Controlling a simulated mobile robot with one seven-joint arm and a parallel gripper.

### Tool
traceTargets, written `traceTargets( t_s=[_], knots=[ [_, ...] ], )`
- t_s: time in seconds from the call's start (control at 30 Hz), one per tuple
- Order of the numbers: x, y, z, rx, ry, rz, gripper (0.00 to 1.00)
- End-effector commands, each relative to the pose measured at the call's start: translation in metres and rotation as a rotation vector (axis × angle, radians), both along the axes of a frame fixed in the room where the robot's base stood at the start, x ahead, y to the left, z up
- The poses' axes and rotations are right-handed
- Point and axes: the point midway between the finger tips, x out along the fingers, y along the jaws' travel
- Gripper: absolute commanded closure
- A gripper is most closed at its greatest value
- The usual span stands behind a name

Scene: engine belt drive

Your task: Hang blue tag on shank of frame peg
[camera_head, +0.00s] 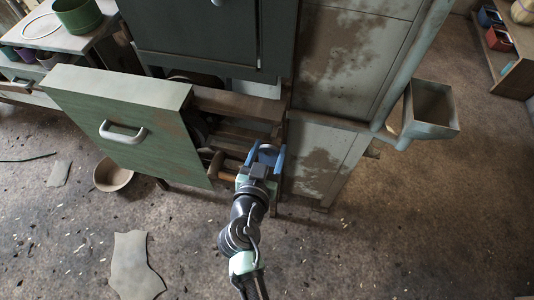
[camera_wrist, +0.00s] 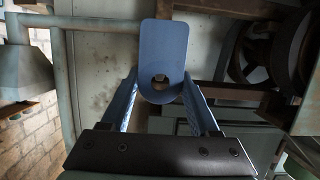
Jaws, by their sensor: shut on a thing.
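The blue tag (camera_wrist: 163,42) is a flat plate with rounded corners and a round hole near its lower end. My gripper (camera_wrist: 161,88) is shut on the tag near that hole, with one blue finger on each side. In the head view, my gripper (camera_head: 266,158) is at the lower right of the dark opening in the frame, and the tag (camera_head: 267,151) shows small between its fingers. Something small and dark shows through the hole; I cannot tell whether it is the frame peg or whether it passes through. The peg's shank is not clearly identifiable.
A green panel with a handle (camera_head: 120,115) stands out left of my gripper. A wooden rod (camera_head: 228,175) lies close to my gripper's left. A rusty cabinet (camera_head: 325,155) is on the right, with a square funnel (camera_head: 432,108) beside it. A dark wheel (camera_wrist: 300,50) shows at right in the wrist view.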

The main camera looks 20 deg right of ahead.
Motion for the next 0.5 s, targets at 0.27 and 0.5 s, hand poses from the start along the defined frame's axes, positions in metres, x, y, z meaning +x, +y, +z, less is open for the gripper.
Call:
traceTargets(
  t_s=[0.27,0.5],
  knots=[
    [0.015,-0.009,0.0,0.0,-0.001,0.0,0.91],
    [0.026,-0.018,-0.002,0.0,-0.001,0.0,0.91]
  ],
)
